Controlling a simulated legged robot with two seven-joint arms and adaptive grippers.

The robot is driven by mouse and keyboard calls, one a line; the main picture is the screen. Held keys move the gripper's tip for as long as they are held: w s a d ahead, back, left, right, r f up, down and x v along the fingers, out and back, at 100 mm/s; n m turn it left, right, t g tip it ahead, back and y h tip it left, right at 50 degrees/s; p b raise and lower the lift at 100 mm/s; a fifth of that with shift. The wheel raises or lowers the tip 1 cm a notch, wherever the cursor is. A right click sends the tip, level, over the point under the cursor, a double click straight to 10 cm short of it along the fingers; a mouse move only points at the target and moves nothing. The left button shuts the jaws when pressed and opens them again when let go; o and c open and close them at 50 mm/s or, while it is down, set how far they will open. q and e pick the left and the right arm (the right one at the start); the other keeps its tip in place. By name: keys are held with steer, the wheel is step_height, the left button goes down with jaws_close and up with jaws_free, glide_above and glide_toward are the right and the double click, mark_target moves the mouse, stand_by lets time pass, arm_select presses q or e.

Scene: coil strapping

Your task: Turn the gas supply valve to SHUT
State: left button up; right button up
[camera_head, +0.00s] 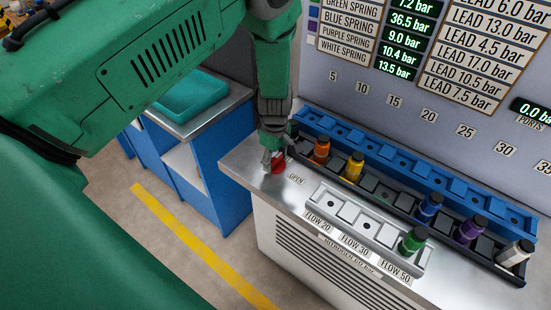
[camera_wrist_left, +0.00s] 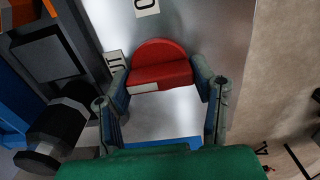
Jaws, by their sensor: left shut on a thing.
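The gas supply valve is a red knob (camera_head: 280,161) at the left end of the metal bench top, beside the OPEN label (camera_head: 296,179). In the left wrist view the red knob (camera_wrist_left: 160,62) has a rounded top and a white mark on its near face, toward the left. My left gripper (camera_head: 271,161) is shut on the knob; in the left wrist view its fingers (camera_wrist_left: 162,80) are on either side of it. A label ending in "UT" (camera_wrist_left: 114,65) shows beside the left finger, partly hidden. My right gripper is not in view.
A dark rack (camera_head: 380,192) with several coloured capped cartridges stands right of the valve, with a blue rack (camera_head: 400,158) behind it. A light flow tray (camera_head: 345,222) holds a green cartridge (camera_head: 413,241). A teal tray (camera_head: 188,97) sits on a blue cabinet at left.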

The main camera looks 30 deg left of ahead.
mark_target(277, 157)
arm_select(q)
steer(key=shift+w, duration=0.15)
steer(key=o, duration=1.2)
steer(key=shift+c, duration=0.2)
steer(key=shift+d, duration=0.1)
steer(key=shift+r, duration=0.2)
step_height(277, 157, up, 12)
steer(key=shift+f, duration=0.25)
